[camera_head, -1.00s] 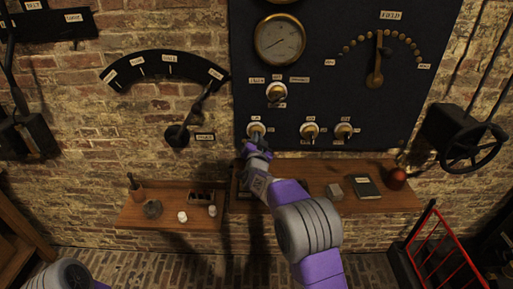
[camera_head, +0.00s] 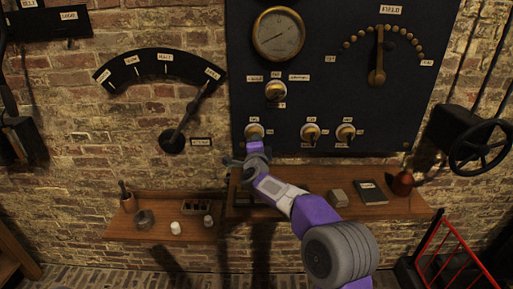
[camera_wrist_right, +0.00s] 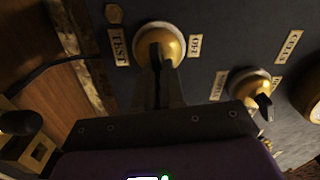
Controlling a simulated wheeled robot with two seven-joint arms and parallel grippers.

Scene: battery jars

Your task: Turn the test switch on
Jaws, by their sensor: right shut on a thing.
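The test switch (camera_head: 255,131) is the leftmost brass switch in the panel's bottom row, mostly above my right gripper. In the right wrist view, the brass dome of the test switch (camera_wrist_right: 168,38) has a TEST label (camera_wrist_right: 119,46) on its left and an ON label (camera_wrist_right: 194,46) on its right. My right gripper (camera_head: 254,150) is at the switch from below. In the wrist view its fingers (camera_wrist_right: 158,75) are shut on the switch's lever, which they largely hide. My left gripper is out of view.
The dark panel (camera_head: 340,85) carries other brass switches (camera_head: 311,132) close by on the right and one above (camera_head: 276,91). A black handwheel (camera_head: 480,147) is at the right.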

